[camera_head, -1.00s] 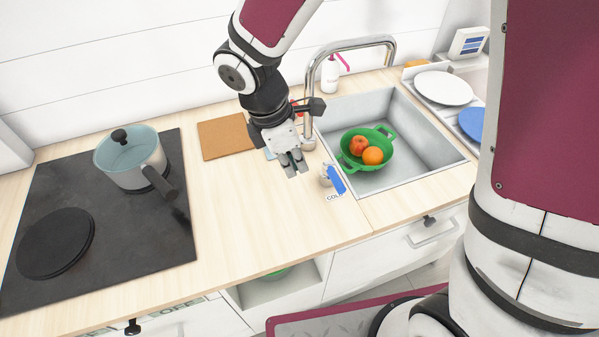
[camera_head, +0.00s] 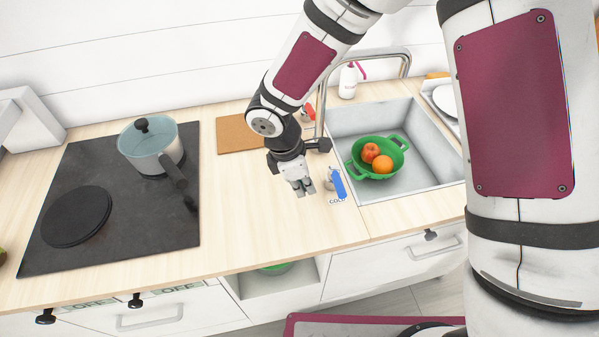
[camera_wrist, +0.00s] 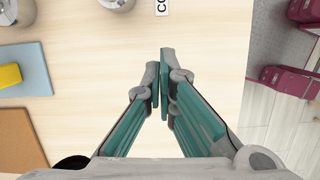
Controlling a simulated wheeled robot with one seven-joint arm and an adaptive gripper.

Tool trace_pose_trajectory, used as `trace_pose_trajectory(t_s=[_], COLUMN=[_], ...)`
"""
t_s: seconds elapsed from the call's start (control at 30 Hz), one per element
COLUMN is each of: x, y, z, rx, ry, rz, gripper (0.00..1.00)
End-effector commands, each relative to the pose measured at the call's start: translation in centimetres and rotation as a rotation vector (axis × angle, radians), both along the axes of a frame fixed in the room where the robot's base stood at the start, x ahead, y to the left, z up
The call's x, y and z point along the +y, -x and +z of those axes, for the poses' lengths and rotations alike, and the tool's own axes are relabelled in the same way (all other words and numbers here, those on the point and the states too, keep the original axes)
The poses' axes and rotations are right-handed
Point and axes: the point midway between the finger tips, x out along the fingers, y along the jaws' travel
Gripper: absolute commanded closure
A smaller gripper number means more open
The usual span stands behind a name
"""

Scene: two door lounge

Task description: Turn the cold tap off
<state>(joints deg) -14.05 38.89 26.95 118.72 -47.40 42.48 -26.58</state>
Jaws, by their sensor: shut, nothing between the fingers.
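The cold tap handle (camera_head: 339,184) is a blue lever on a metal base, standing on the counter at the left edge of the sink. A label reading "COLD" (camera_head: 337,201) lies in front of it. My gripper (camera_head: 306,191) is shut and empty, just left of the blue lever and apart from it. In the wrist view my gripper (camera_wrist: 165,112) has its fingertips together over bare counter, with part of the label (camera_wrist: 161,7) at the top edge. The blue lever is out of the wrist view. A red handle (camera_head: 309,112) shows partly behind my arm.
The sink (camera_head: 425,165) holds a green colander (camera_head: 376,173) with fruit. A curved metal faucet (camera_head: 407,62) rises behind it. A pot (camera_head: 150,150) stands on the black hob (camera_head: 120,225) at left. A cork board (camera_head: 240,133) lies behind my gripper. The front counter is clear.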

Motion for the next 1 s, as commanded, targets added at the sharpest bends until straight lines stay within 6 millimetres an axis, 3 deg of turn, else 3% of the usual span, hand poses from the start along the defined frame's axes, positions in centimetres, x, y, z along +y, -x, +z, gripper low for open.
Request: trace_pose_trajectory(t_s=[0.03,0.3,0.77,1.0], x=[-0.2,-3.5,-4.1,-5.5], y=[0.2,-0.7,-1.0,-0.9], z=[-0.9,0.1,0.1,0.2], rx=[0.005,0.0,0.0,0.001], ry=[0.002,0.0,0.0,0.002], rz=[0.002,-0.002,0.0,0.001], gripper=[1.0,1.0,1.0,1.0])
